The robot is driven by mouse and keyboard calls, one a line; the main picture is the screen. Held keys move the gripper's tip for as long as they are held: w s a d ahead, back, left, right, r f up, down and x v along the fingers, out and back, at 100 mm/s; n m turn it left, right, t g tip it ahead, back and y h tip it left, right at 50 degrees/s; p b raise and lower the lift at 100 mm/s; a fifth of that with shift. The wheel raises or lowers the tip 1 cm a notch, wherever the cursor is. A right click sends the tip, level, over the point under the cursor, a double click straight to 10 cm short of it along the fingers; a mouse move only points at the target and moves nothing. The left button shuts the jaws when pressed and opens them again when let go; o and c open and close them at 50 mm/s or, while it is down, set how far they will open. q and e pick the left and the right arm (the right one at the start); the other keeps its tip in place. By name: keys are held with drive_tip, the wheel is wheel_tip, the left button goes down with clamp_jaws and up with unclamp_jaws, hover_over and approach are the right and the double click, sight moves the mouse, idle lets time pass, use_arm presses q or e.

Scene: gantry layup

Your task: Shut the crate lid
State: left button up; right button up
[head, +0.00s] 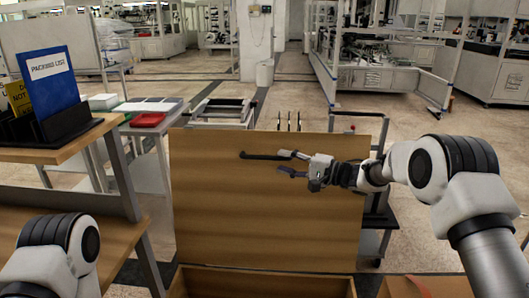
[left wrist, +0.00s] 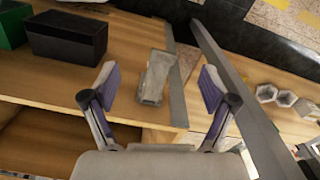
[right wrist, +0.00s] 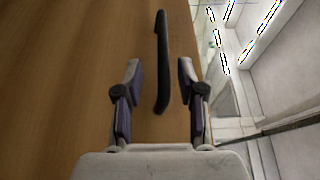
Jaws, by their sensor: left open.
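The crate lid (head: 265,215) is a wide wooden panel standing upright, open, at the back of the wooden crate (head: 265,270). Only the crate's upper edge shows at the bottom of the head view. A black bar handle (head: 258,156) is on the lid near its top; it also shows in the right wrist view (right wrist: 162,62). My right gripper (head: 287,164) is open at the handle's right end. In the right wrist view its fingers stand on either side of the handle, with gaps visible. My left gripper (left wrist: 158,80) is open and empty over a wooden shelf, away from the lid.
A wooden shelf unit (head: 60,157) with a blue binder (head: 50,85) in a black holder stands at the left. A pale grey object (left wrist: 157,78) lies between and beyond my left fingers. A cart (head: 375,205) is behind the lid at right.

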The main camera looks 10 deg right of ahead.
sight(270, 158)
drive_tip(key=a, duration=0.3)
drive_tip(key=shift+w+a+r, duration=0.1)
drive_tip(key=shift+w+r, duration=0.2)
drive_tip(key=shift+r, duration=0.1)
drive_tip(key=shift+w+a+f, duration=0.2)
drive_tip(key=shift+w+a, duration=0.3)
drive_tip(key=shift+w, duration=0.05)
drive_tip(key=shift+w+a+f, duration=0.15)
drive_tip(key=shift+w+a, duration=0.35)
drive_tip(key=shift+w, duration=0.05)
use_arm(q)
drive_tip(key=shift+s+r, duration=0.1)
drive_tip(key=shift+r, duration=0.15)
use_arm(e)
drive_tip(key=shift+w+a+f, duration=0.1)
drive_tip(key=shift+w, duration=0.1)
drive_tip(key=shift+s+r, duration=0.2)
clamp_jaws()
use_arm(q)
drive_tip(key=shift+s, duration=0.15)
drive_tip(key=shift+r, duration=0.1)
